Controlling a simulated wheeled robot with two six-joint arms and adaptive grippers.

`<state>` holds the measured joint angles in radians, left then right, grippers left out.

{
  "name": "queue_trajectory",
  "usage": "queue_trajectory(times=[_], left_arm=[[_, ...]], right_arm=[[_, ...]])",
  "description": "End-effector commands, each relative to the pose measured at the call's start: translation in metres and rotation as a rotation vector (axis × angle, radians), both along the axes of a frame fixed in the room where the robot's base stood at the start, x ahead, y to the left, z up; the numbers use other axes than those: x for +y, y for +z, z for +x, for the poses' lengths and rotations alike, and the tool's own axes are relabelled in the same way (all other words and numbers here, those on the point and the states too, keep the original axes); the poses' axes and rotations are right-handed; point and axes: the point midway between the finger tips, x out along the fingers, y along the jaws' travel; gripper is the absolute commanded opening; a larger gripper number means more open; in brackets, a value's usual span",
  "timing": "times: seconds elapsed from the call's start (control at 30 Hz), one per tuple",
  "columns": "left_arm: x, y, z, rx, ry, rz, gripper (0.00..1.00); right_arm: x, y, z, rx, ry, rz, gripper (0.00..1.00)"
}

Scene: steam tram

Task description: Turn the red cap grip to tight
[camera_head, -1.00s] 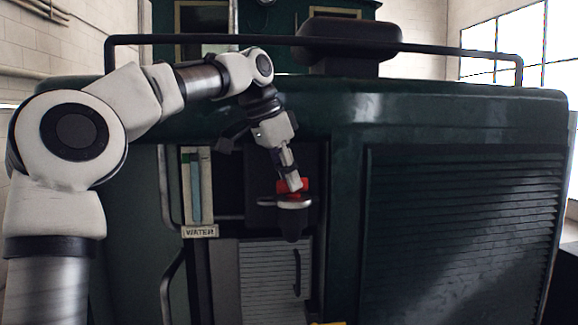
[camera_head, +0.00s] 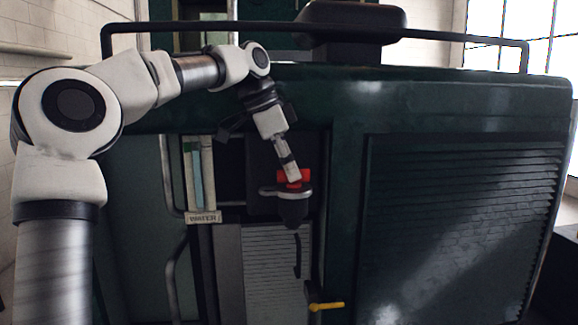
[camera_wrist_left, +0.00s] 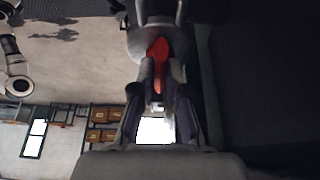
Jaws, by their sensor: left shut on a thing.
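The red cap grip (camera_head: 300,174) sits on top of a grey round cap (camera_head: 272,192) with a dark body below it, in the recess of the green tram. My left gripper (camera_head: 294,176) reaches down from the upper left and is shut on the red grip. In the left wrist view the red grip (camera_wrist_left: 159,52) shows between the two fingers (camera_wrist_left: 162,72), with the grey cap (camera_wrist_left: 143,42) behind it. The fingers hide part of the grip. Any tight mark is too small or hidden to see. My right gripper is not in view.
A water gauge with a label plate (camera_head: 203,217) stands left of the cap. A slatted grey panel with a dark handle (camera_head: 298,256) lies below, and a yellow lever (camera_head: 327,306) sits low. A black rail (camera_head: 440,37) runs across the top.

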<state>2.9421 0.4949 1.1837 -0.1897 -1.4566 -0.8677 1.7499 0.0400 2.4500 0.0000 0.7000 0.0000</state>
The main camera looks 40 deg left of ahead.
Motion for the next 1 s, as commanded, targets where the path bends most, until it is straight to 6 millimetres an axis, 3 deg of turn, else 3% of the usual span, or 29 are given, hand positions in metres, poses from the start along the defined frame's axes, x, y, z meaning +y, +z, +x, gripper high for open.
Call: queue_trajectory(times=[0.07, 0.1, 0.17, 0.57, 0.9, 1.0], left_arm=[[-0.001, -0.005, -0.001, 0.012, -0.003, -0.001, 0.0], [-0.001, -0.005, -0.001, 0.012, -0.003, -0.001, 0.2], [-0.001, -0.004, -0.001, 0.011, -0.003, -0.001, 0.39], [0.002, 0.007, -0.002, 0.002, 0.001, 0.0, 0.39], [0.024, 0.081, -0.026, 0.001, 0.002, 0.001, 0.39], [0.028, 0.095, -0.03, 0.003, 0.002, -0.001, 0.39]], right_arm=[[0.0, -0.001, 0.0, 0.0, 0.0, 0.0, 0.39], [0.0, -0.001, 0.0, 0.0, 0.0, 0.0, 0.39], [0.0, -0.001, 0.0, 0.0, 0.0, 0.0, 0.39], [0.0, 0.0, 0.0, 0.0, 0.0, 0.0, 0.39], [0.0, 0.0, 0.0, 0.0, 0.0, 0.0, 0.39], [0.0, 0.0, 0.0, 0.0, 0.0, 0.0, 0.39]])
